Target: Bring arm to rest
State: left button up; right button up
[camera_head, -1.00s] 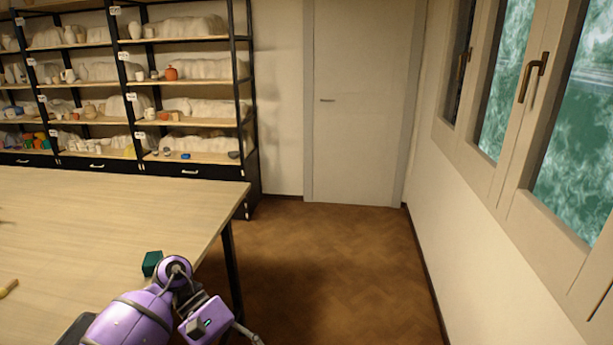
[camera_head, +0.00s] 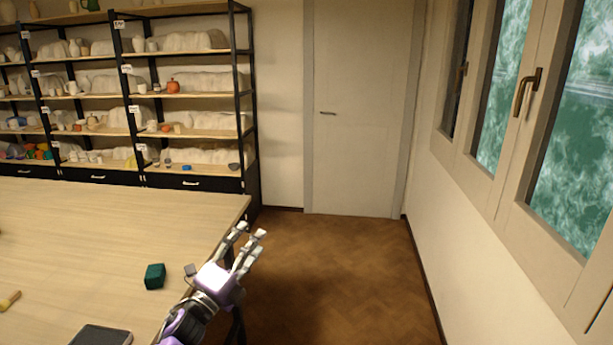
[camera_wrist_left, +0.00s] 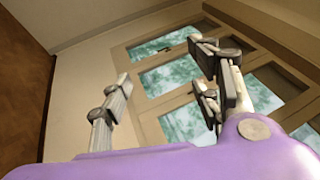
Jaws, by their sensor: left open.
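My left gripper (camera_head: 247,243) is at the lower middle of the head view, beyond the table's right edge and over the floor. Its fingers are spread and nothing is between them. In the left wrist view the open fingers (camera_wrist_left: 165,95) point toward the windows with empty space between them. The left arm comes up from the bottom of the head view. My right gripper is in neither view.
A wooden table (camera_head: 95,228) fills the left, with a dark green block (camera_head: 155,276), a dark flat object (camera_head: 101,336) and a yellowish piece (camera_head: 9,301) on it. Shelves (camera_head: 190,133) of pottery stand behind. Open floor (camera_head: 330,270) leads to a closed door (camera_head: 358,110); windows (camera_head: 560,120) line the right wall.

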pick_arm(q)
jog(key=w+a+f+n+g+y, duration=0.1)
jog(key=w+a+f+n+y, duration=0.3)
jog(key=a+f+n+y, duration=0.8)
jog(key=s+d+f+n+g+h, duration=0.2)
jog(key=s+f+n+g, duration=0.3)
jog(key=n, duration=0.4)
jog(key=s+d+f+g, duration=0.1)
jog(key=s+d+f, duration=0.1)
jog(key=s+f, duration=1.5)
jog(key=s+d+f+n+g, duration=0.1)
jog(key=s, duration=1.4)
jog(key=s+d+f+n+g, duration=0.1)
jog(key=s+n+g, duration=0.1)
jog(key=s, duration=1.3)
jog(key=shift+f+n, duration=0.25)
jog(key=shift+n, duration=0.05)
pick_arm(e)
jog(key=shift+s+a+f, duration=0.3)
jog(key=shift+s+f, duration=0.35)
pick_arm(q)
jog(key=shift+w, duration=0.1)
